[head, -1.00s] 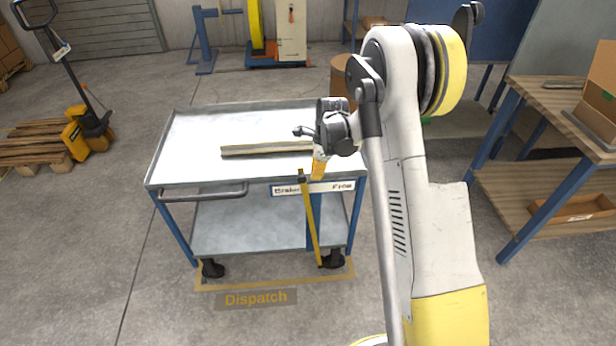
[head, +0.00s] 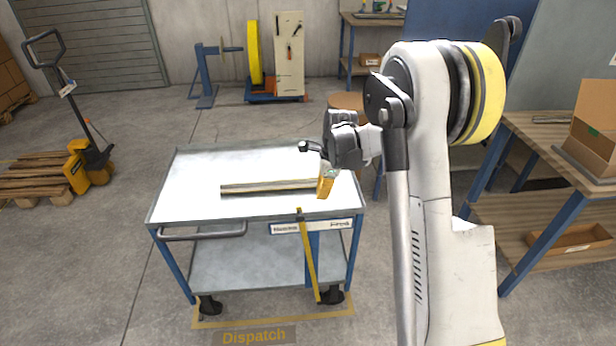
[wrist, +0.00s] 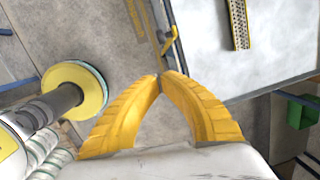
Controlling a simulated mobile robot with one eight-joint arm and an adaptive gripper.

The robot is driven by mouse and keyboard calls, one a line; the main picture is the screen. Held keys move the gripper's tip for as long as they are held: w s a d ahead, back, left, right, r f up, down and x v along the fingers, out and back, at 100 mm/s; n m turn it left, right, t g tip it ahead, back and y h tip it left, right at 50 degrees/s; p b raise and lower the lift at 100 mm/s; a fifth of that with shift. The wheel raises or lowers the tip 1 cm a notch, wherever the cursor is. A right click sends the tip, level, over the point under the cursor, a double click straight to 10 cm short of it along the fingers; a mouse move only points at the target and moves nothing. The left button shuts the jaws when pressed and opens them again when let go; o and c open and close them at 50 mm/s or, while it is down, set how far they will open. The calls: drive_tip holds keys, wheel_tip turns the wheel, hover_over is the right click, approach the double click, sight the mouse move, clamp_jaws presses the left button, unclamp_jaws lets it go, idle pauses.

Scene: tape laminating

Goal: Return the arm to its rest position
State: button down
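My arm (head: 425,150) reaches forward on the right of the head view. My gripper (head: 325,186) has yellow fingers and appears in front of the cart's right side. In the wrist view the two fingers of my gripper (wrist: 160,76) meet at their tips, with nothing seen between them. A long, narrow beige strip-like piece (head: 265,188) lies on the cart's top tray (head: 190,165). It also shows in the wrist view (wrist: 238,25), apart from the fingers. The gripper covers the right end of the piece in the head view.
A yellow bar or strap (head: 308,258) leans at the cart's front. A workbench (head: 545,128) with a cardboard box (head: 594,125) stands at the right. A pallet jack (head: 80,165) is at the left. A reel stand (head: 255,50) stands behind.

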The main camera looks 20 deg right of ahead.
drive_tip(key=s+a+r+n+t, duration=0.1)
drive_tip(key=s+a+r+n, duration=0.2)
drive_tip(key=s+r+n, duration=0.3)
drive_tip(key=s+a+r+n+t, duration=0.1)
drive_tip(key=s+a+r+n, duration=0.35)
drive_tip(key=r, duration=0.45)
drive_tip(key=s+a+n+t, duration=0.1)
drive_tip(key=s+a+n, duration=0.1)
drive_tip(key=s+n, duration=0.4)
drive_tip(key=s+a+r+n+t+h+b, duration=0.1)
drive_tip(key=s+a+n+t, duration=0.1)
drive_tip(key=s+n, duration=0.4)
drive_tip(key=s, duration=0.5)
drive_tip(key=shift+r, duration=0.25)
